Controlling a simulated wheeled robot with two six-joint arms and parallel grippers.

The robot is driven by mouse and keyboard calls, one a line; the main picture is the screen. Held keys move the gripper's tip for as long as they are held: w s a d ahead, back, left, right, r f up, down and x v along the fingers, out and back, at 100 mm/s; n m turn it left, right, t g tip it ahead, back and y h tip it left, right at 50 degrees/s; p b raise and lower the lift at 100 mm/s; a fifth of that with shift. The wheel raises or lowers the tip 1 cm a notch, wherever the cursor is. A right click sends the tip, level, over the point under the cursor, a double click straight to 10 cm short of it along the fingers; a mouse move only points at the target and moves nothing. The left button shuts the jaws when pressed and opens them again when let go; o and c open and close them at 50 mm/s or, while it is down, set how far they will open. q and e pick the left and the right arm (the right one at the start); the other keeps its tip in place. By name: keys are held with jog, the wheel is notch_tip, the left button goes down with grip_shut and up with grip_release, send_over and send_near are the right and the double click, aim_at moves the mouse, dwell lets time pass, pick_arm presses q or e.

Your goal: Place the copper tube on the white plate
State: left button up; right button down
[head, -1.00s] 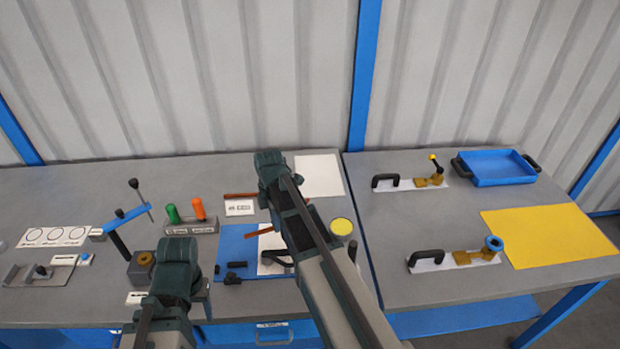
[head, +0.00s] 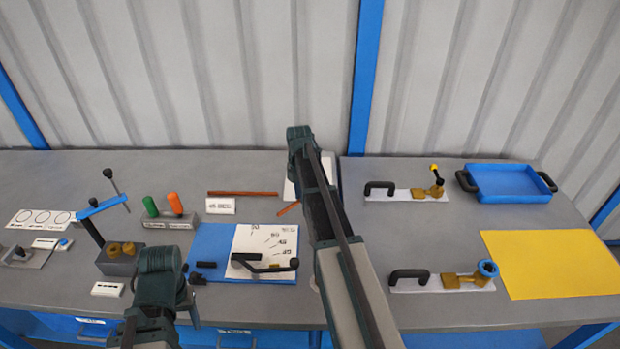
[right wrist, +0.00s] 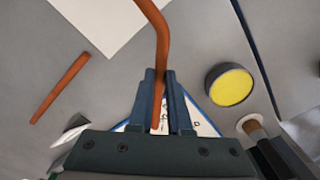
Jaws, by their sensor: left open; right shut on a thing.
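A bent copper tube (right wrist: 162,30) is gripped in my right gripper (right wrist: 160,78) in the right wrist view. Its upper part reaches past the fingertips, beside the white plate's edge. In the head view an end of the tube (head: 289,209) shows left of my right arm, which hides the right fingers. The white plate (right wrist: 92,18) lies flat at the top left of the wrist view. In the head view only a strip of the plate (head: 290,190) shows beside my arm. My left gripper (head: 188,303) is open at the front left, its fingers mostly hidden.
A straight copper-coloured rod (head: 243,193) lies behind a blue mat (head: 203,240) with a printed sheet (head: 258,240). A yellow-topped disc (right wrist: 232,86) stands right of my right gripper. A blue tray (head: 508,185) is at right.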

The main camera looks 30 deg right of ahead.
jog(key=w+d, duration=0.3)
jog(key=w+d+f+b, duration=0.1)
jog(key=w+d, duration=0.6)
jog(key=shift+w+d+f, duration=0.2)
notch_tip(320, 180, down, 4)
jog(key=b, duration=0.3)
jog(key=shift+w+d+r+b, duration=0.1)
jog(key=shift+r+b, duration=0.1)
jog(key=shift+b, duration=0.2)
jog(key=shift+f, duration=0.2)
jog(key=c, duration=0.9)
grip_release()
jog(key=shift+r, duration=0.1)
jog(key=shift+o, duration=0.2)
jog(key=shift+r, duration=0.15)
notch_tip(320, 180, up, 12)
jog(key=p, duration=1.2)
